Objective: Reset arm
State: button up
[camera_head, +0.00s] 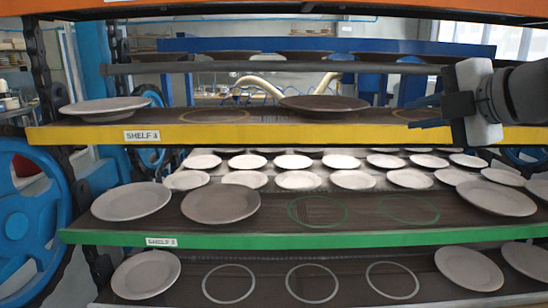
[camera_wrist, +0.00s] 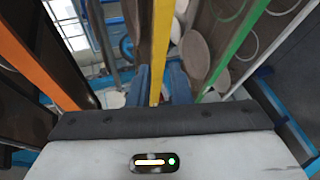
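My gripper (camera_head: 411,114) is at the upper right of the head view, in front of the yellow-edged shelf, with its fingers pointing left. In the wrist view its two blue fingers (camera_wrist: 161,78) stand apart with no plate between them. The yellow shelf edge (camera_wrist: 160,40) shows between the fingers there; I cannot tell how close it is. The yellow-edged shelf (camera_head: 290,133) holds a light plate (camera_head: 104,108) at the left and a dark plate (camera_head: 323,103) in the middle, left of my gripper.
The green-edged shelf (camera_head: 320,239) below holds plates, with two empty green rings (camera_head: 318,211) in its middle. A lower shelf has plates at both sides and several empty white rings (camera_head: 312,283). A grey bar (camera_head: 270,67) runs above the yellow-edged shelf. Blue wheels (camera_head: 25,220) stand left.

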jog(key=w+d+f+m+t+h, duration=0.25)
jog(key=w+m+t+h, duration=0.4)
jog(key=m, duration=0.55)
jog(key=s+f+m+g+h, duration=0.2)
jog(key=f+m+g, duration=0.25)
jog(key=f, duration=0.55)
jog(key=s+f+m+g+h, duration=0.1)
jog(key=s+f+m+g, duration=0.3)
jog(key=f, duration=0.6)
jog(key=s+a+f+m+g+y, duration=0.2)
jog(key=s+a+f+g, duration=0.5)
jog(key=s+a+f, duration=0.4)
notch_tip(320, 180, down, 3)
jog(key=shift+s+f+m+g+y, duration=0.1)
jog(key=shift+s+m+g+y, duration=0.25)
jog(key=shift+s+y, duration=0.7)
